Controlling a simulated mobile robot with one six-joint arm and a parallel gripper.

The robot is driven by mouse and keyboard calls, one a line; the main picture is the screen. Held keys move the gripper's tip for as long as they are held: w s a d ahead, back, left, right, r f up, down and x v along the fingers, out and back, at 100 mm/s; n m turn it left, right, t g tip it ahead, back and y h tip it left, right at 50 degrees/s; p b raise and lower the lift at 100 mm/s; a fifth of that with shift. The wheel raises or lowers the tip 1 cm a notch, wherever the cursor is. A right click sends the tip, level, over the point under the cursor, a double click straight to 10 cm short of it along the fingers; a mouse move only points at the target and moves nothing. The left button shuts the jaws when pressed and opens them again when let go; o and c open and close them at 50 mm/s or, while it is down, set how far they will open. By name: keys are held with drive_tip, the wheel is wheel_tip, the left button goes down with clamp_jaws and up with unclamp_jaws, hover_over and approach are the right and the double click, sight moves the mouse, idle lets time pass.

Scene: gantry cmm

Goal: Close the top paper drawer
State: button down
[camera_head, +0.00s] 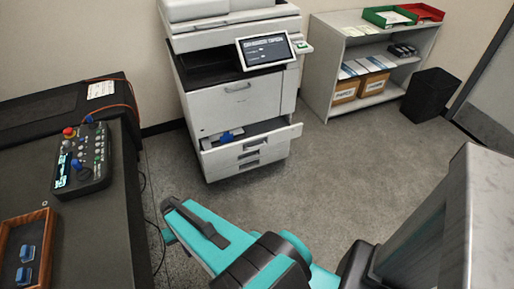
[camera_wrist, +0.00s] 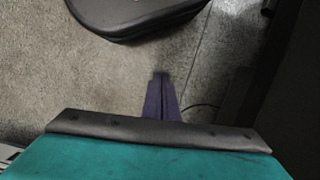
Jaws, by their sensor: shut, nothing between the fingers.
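The white printer (camera_head: 236,97) stands against the back wall in the head view. Its top paper drawer (camera_head: 262,138) is pulled out towards me, below a large closed front panel. Its inside shows dark, with a blue piece (camera_head: 228,136) at the left. In the wrist view my gripper (camera_wrist: 162,78) shows as two narrow purple fingers, shut together and empty, over grey floor. No drawer shows in that view. In the head view my teal arm is at the bottom, well in front of the printer, and the fingers cannot be made out.
Lower drawers (camera_head: 248,162) below the open one look closed. A dark bench (camera_head: 88,235) with a control box (camera_head: 82,160) stands at the left. A white shelf unit (camera_head: 324,92) and black bin (camera_head: 430,94) stand at the back right. Floor (camera_head: 330,170) before the printer is clear.

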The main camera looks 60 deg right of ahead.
drive_tip(key=w+d+f+m+t+b, duration=0.1)
drive_tip(key=w+d+m+t+b, duration=0.15)
drive_tip(key=w+d+b, duration=0.4)
drive_tip(key=w+d+m+t+b, duration=0.2)
drive_tip(key=w+d+m, duration=0.15)
drive_tip(key=d, duration=0.55)
drive_tip(key=d+r+m+t+h+b, duration=0.25)
drive_tip(key=d+m+b, duration=0.35)
drive_tip(key=d, duration=0.9)
drive_tip(key=s+d+r+m+t+h+b, duration=0.1)
drive_tip(key=s+d+r+m+b, duration=0.1)
drive_tip(key=d, duration=0.7)
drive_tip(key=s+d+r+m+t+h+b, duration=0.1)
drive_tip(key=s+d+r+m+h+b, duration=0.1)
drive_tip(key=s+d+b, duration=0.4)
drive_tip(key=s+d+r+m+t+h+b, duration=0.1)
drive_tip(key=s+d+r+m+h+b, duration=0.1)
drive_tip(key=d, duration=0.9)
wheel_tip(320, 180, up, 3)
drive_tip(key=s+m+b, duration=0.1)
drive_tip(key=s+b, duration=0.1)
drive_tip(key=b, duration=0.1)
drive_tip(key=shift+s+d+m, duration=0.3)
drive_tip(key=shift+w+f, duration=0.1)
drive_tip(key=shift+f, duration=0.05)
drive_tip(key=w+d+r+b+x, duration=0.1)
drive_tip(key=b+x, duration=0.4)
drive_tip(key=x, duration=0.7)
drive_tip(key=shift+w+d+r, duration=0.2)
drive_tip(key=shift+w, duration=0.25)
